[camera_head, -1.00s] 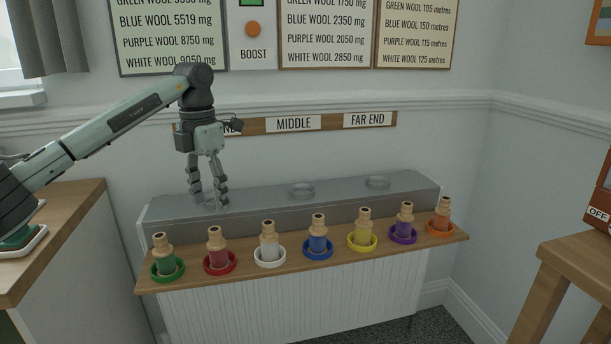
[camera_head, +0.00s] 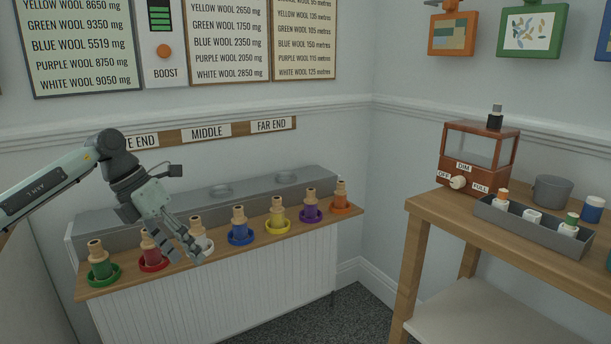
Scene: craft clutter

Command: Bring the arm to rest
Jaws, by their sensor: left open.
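My left gripper (camera_head: 188,252) is open and appears empty. Its fingers point down in front of the white spool (camera_head: 201,236), partly hiding it; I cannot tell whether they touch it. My left arm comes in from the left edge. My right gripper is out of view.
Several wool spools stand in coloured rings along a wooden shelf (camera_head: 128,279), including blue (camera_head: 240,228) and orange (camera_head: 341,196). A grey ledge (camera_head: 262,202) runs behind them. At right, a wooden table (camera_head: 430,207) holds a dimmer box (camera_head: 479,157) and grey tray (camera_head: 540,232).

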